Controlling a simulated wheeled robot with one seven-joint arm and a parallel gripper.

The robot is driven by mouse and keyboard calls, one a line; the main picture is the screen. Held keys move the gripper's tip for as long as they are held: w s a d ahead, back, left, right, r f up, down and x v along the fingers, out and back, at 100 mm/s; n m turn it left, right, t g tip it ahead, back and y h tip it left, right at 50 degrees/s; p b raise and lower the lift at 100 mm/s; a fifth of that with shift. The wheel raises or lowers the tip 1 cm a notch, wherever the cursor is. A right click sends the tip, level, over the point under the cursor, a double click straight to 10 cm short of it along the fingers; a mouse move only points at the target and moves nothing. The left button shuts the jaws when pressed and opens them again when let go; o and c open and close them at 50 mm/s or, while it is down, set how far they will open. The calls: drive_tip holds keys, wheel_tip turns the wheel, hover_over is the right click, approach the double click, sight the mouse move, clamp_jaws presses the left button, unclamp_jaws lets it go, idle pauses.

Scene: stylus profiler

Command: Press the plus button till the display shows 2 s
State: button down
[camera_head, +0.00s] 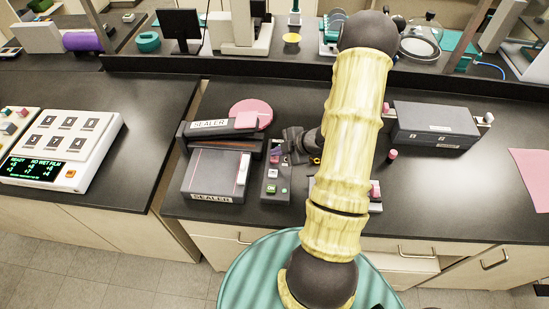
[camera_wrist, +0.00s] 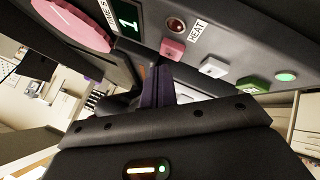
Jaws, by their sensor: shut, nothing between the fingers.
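The dark control box (camera_head: 276,181) stands on the black bench, right of the sealer. In the wrist view its small display (camera_wrist: 126,21) shows a green 1 beside a partly cut-off "TIME S" label. A pink button (camera_wrist: 172,48), a white button (camera_wrist: 213,67) and a green button (camera_wrist: 252,84) sit in a row on its face. I cannot read a plus mark on any button. My gripper (camera_head: 280,154) is at the display end of the box. In the wrist view its purple fingers (camera_wrist: 159,82) are together and empty, close to the pink button; contact cannot be told.
The sealer (camera_head: 216,175) stands left of the box, with a pink disc (camera_head: 250,113) behind it. A grey case (camera_head: 434,124) and a small pink-topped piece (camera_head: 392,154) are to the right. A white keypad panel (camera_head: 62,146) is on the left bench.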

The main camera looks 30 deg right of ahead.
sight(278, 159)
drive_tip(key=shift+f+b, duration=0.3)
drive_tip(key=shift+f, duration=0.1)
drive_tip(key=shift+f+b, duration=0.35)
drive_tip(key=shift+f, duration=0.1)
idle(0.7)
drive_tip(key=shift+r, duration=0.15)
drive_tip(key=shift+r+p, duration=0.75)
drive_tip(key=shift+p, duration=0.05)
wheel_tip(278, 159, up, 5)
drive_tip(key=p, duration=0.4)
idle(0.8)
